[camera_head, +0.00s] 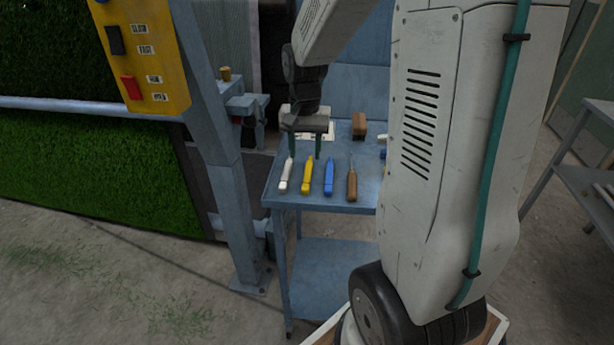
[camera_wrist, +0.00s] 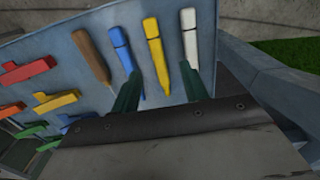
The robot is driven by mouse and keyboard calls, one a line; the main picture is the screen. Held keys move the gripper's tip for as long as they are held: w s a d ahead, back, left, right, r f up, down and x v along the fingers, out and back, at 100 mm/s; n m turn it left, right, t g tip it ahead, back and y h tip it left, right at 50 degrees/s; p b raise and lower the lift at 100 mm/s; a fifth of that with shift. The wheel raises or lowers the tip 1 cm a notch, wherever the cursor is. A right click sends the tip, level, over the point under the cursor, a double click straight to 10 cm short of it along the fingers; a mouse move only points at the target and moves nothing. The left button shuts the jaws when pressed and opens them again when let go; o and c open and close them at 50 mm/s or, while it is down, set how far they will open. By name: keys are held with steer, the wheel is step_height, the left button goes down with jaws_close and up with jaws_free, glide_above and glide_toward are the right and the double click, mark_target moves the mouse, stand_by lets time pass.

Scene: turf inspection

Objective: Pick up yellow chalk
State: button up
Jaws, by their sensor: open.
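The yellow chalk (camera_head: 307,175) lies on the blue cart top between a white marker-like stick (camera_head: 286,174) and a blue one (camera_head: 329,176). My gripper (camera_head: 305,154) is open and empty, with its two green fingers pointing down near the far end of the yellow chalk. In the wrist view the yellow chalk (camera_wrist: 155,52) shows between the two fingertips (camera_wrist: 161,72). The left finger appears close to the blue stick (camera_wrist: 122,48) and the right one close to the white stick (camera_wrist: 189,35). Whether the fingers touch the cart top cannot be told.
A brown-handled tool (camera_head: 352,184) lies right of the blue stick. A brown block (camera_head: 359,126) stands farther back on the cart (camera_head: 328,204). Red (camera_wrist: 28,71), yellow and green pieces show at left in the wrist view. A blue-grey post (camera_head: 232,180) stands left of the cart.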

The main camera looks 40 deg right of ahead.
mark_target(307, 177)
steer(key=f, duration=0.7)
steer(key=shift+s+f, duration=0.25)
steer(key=shift+s, duration=0.05)
jaws_close()
